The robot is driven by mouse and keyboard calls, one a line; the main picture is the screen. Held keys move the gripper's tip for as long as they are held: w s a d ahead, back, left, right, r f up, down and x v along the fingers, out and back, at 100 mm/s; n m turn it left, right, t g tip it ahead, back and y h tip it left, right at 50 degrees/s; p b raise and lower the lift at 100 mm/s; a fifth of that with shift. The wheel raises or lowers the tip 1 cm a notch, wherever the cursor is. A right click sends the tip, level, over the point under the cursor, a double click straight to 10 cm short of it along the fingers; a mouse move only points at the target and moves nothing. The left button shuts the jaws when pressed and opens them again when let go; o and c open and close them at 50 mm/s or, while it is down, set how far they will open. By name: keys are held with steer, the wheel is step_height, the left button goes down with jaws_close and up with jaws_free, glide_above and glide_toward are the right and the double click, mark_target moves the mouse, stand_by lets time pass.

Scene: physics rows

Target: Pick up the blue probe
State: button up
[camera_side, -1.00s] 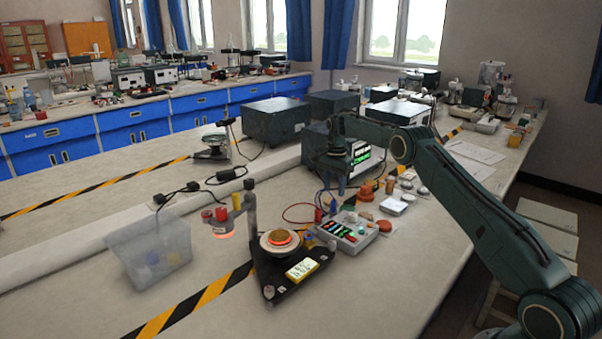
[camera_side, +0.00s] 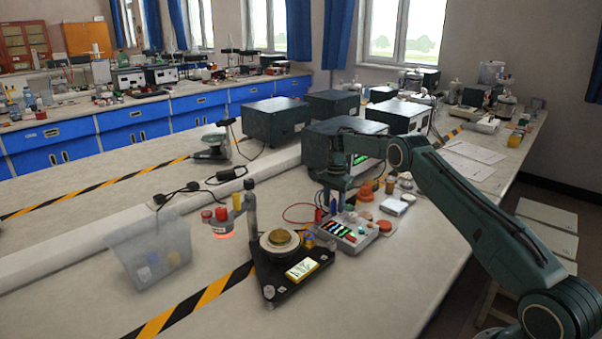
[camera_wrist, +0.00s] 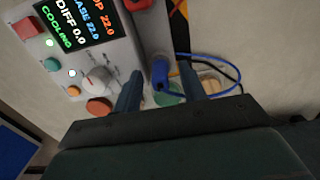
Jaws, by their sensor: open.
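The blue probe (camera_wrist: 160,74) stands at the side of the grey control box in the wrist view, with a blue cable running off to the right. In that view it appears between the two fingers of my gripper (camera_wrist: 160,70), which are apart with gaps on both sides. I cannot tell how far down the fingers reach along it. In the side view, my gripper (camera_side: 339,205) hangs pointing down just behind the control box, and the blue probe (camera_side: 333,207) shows small beside the fingers.
The control box (camera_side: 347,232) has a lit display and buttons. A red probe (camera_side: 318,216) stands to the left. Orange and other small items crowd the right. A black stand with a round disc (camera_side: 281,238) and a clear bin (camera_side: 150,250) are further left.

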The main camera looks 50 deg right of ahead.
mark_target(334, 200)
stand_by(0.4)
jaws_close()
steer(key=shift+r, duration=0.1)
steer(key=shift+r, duration=4.95)
steer(key=s+a+r+m, duration=0.1)
steer(key=s+a, duration=0.3)
steer(key=a, duration=0.6)
steer(key=s+a+r+m, duration=0.2)
steer(key=s+a+m, duration=0.1)
steer(key=a, duration=0.8)
steer(key=shift+s+r+m, duration=0.15)
steer(key=shift+s+m, duration=0.15)
steer(key=shift+s, duration=0.1)
